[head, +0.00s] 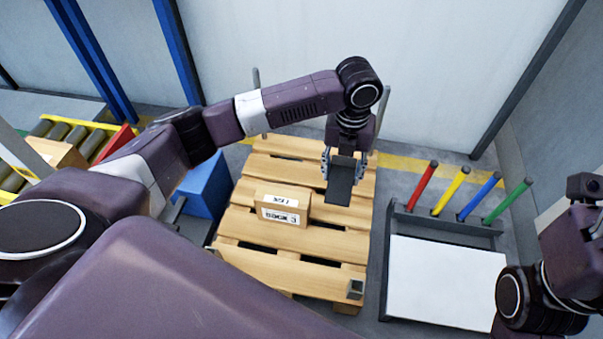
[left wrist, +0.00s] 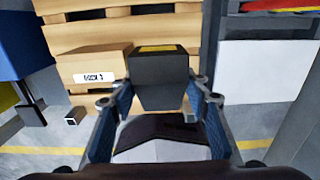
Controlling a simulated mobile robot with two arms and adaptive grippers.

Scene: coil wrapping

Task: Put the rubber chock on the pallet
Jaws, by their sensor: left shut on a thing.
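The rubber chock (head: 341,182) is a dark block with a slanted face. My left gripper (head: 345,163) is shut on it and points down over the right middle part of the wooden pallet (head: 290,270). In the left wrist view the chock (left wrist: 159,78) sits between the two fingers of the gripper (left wrist: 160,100), with a yellow mark on its top. From these frames I cannot tell whether the chock touches the pallet boards. My right arm shows at the right edge of the head view, but its fingers are not visible.
A cardboard box (head: 284,208) with white labels lies on the pallet, just left of the chock. A blue bin (head: 206,186) stands left of the pallet. A rack with red, yellow, blue and green posts and a white panel (head: 445,281) stands to the right.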

